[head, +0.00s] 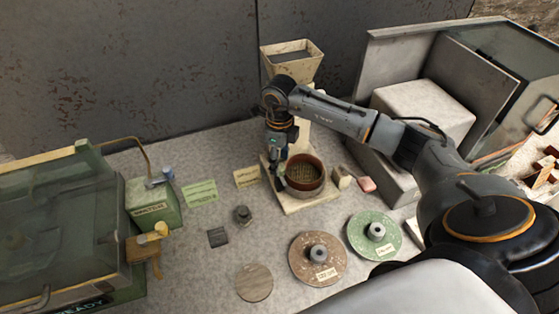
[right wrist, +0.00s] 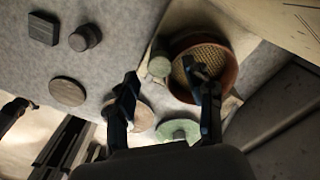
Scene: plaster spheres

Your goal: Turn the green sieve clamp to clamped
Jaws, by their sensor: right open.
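A round sieve (head: 305,173) with a brown rim and a mesh floor sits on the pale base (head: 305,205) of a stand. It also shows in the right wrist view (right wrist: 228,75). A small grey-green rounded part (right wrist: 158,66) beside the sieve rim looks like the green clamp; how far it is turned cannot be told. In the head view my right gripper seems to cover it. My right gripper (head: 279,178) points down at the sieve's left edge. In the right wrist view its fingers (right wrist: 165,82) are apart, with nothing clearly between them.
A cream hopper (head: 292,62) rises behind the sieve. A brown disc (head: 300,276), a green disc (head: 362,246) and a plain round disc (head: 255,283) lie in front. A green machine (head: 60,225) stands left and a grey cabinet (head: 425,105) right.

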